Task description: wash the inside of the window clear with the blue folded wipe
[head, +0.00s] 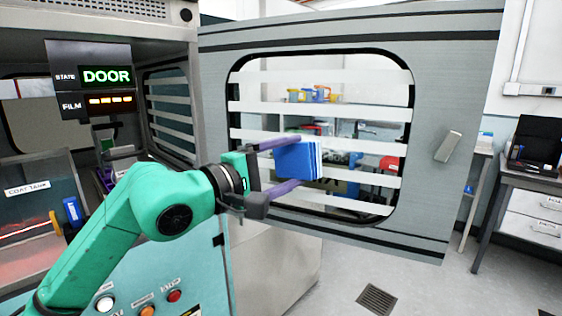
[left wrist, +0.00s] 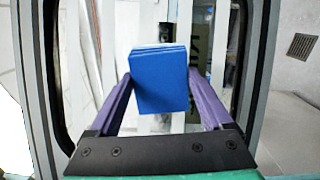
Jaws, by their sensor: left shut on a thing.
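The blue folded wipe (head: 296,158) is held between the purple fingers of my left gripper (head: 290,161), in front of the door's window. The wipe also shows in the left wrist view (left wrist: 161,82), upright between the fingertips. I cannot tell whether it touches the pane. The window (head: 290,115) has a black rounded frame and several whitish horizontal bands of film across it, with clear glass between. The wipe and fingers hide part of the middle bands. The grey door (head: 455,60) stands swung open. My right gripper is not in view.
A display (head: 92,80) reads DOOR, with several yellow bars beside FILM. The coat tank (head: 40,190) is at the left, inside the machine. Buttons (head: 147,311) sit on the front panel below. A door handle (head: 448,146) juts out right of the window. Open floor lies at lower right.

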